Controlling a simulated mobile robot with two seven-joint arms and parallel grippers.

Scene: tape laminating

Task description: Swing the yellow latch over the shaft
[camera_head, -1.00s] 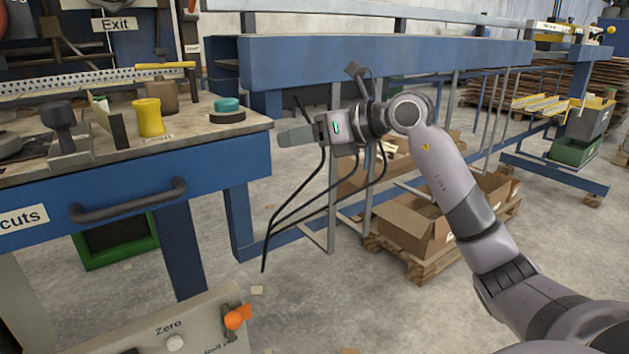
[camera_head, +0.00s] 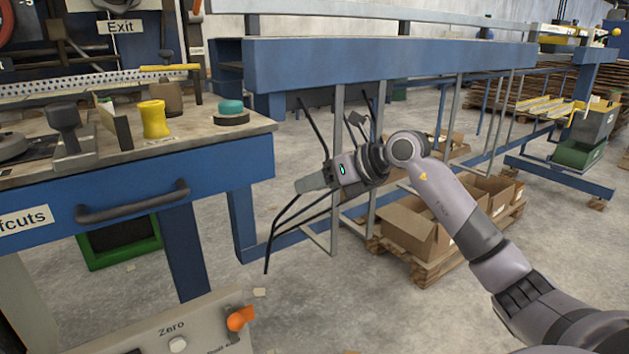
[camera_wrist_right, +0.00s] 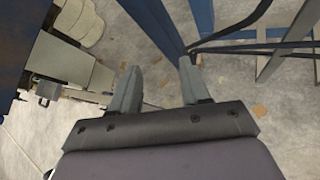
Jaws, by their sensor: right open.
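My right gripper (camera_head: 308,184) hangs in the air to the right of the blue workbench, its fingers pointing left. In the right wrist view the two grey fingers (camera_wrist_right: 158,85) are apart with nothing between them, above the concrete floor. I cannot make out a yellow latch or a shaft for sure in either view. A grey machine part (camera_wrist_right: 70,60) shows at the left of the right wrist view, apart from the fingers. My left gripper is not in view.
The blue workbench (camera_head: 225,165) carries a yellow cup-shaped piece (camera_head: 154,119) and a teal-topped disc (camera_head: 231,113). A grey panel marked Zero, with an orange knob (camera_head: 240,318), stands at the lower left. Cardboard boxes (camera_head: 415,228) lie on a pallet. Bare floor lies between.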

